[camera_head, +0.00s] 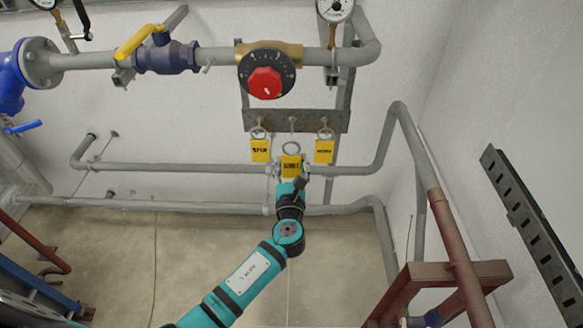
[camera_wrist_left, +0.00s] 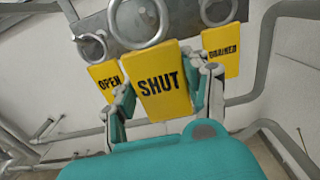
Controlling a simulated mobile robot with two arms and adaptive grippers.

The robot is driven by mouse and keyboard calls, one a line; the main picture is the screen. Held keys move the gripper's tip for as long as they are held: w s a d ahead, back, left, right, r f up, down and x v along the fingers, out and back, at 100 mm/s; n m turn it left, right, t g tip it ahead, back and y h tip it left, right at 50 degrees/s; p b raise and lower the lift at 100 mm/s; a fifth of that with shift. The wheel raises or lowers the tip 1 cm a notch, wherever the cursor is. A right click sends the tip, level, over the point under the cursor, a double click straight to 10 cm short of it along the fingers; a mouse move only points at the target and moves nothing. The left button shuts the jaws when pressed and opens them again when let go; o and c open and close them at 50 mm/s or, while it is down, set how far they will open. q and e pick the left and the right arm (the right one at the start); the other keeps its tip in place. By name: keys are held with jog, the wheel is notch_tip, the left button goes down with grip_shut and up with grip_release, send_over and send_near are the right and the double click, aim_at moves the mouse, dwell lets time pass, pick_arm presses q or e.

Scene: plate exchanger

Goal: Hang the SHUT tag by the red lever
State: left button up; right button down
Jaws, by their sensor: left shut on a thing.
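The yellow SHUT tag (camera_head: 291,162) is held by my left gripper (camera_head: 291,178) in front of the grey tag bar (camera_head: 225,119). In the left wrist view, the SHUT tag (camera_wrist_left: 160,82) stands between the two fingers of my left gripper (camera_wrist_left: 167,92), its lettering facing the camera. Its metal ring (camera_head: 291,148) rises above the tag and shows lower than the bar's middle hook (camera_head: 292,124); whether they touch is unclear. No red lever shows; a red knob (camera_head: 265,83) on a black dial is on the upper pipe. My right gripper is out of view.
The OPEN tag (camera_wrist_left: 106,83) and DRAINED tag (camera_wrist_left: 222,48) hang on either side of the SHUT tag. A yellow lever (camera_head: 136,43) is on the upper pipe and a blue lever (camera_head: 23,128) at the left. Grey pipes run below the bar. A brown frame (camera_head: 405,290) stands lower right.

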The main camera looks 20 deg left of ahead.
pick_arm(q)
jog(key=b+x, duration=0.1)
jog(key=x, duration=0.6)
jog(key=shift+b, duration=0.4)
dwell(1.3)
jog(key=shift+w+a+f, duration=0.1)
jog(key=shift+w, duration=0.15)
jog(key=shift+s, duration=0.1)
jog(key=shift+r+p+v, duration=0.1)
jog(key=shift+p+v, duration=0.55)
jog(key=shift+v, duration=0.7)
jog(key=shift+r+p+v, duration=0.15)
jog(key=shift+p+v, duration=0.45)
jog(key=shift+v, duration=0.8)
jog(key=shift+p+v, duration=0.45)
jog(key=shift+v, duration=0.9)
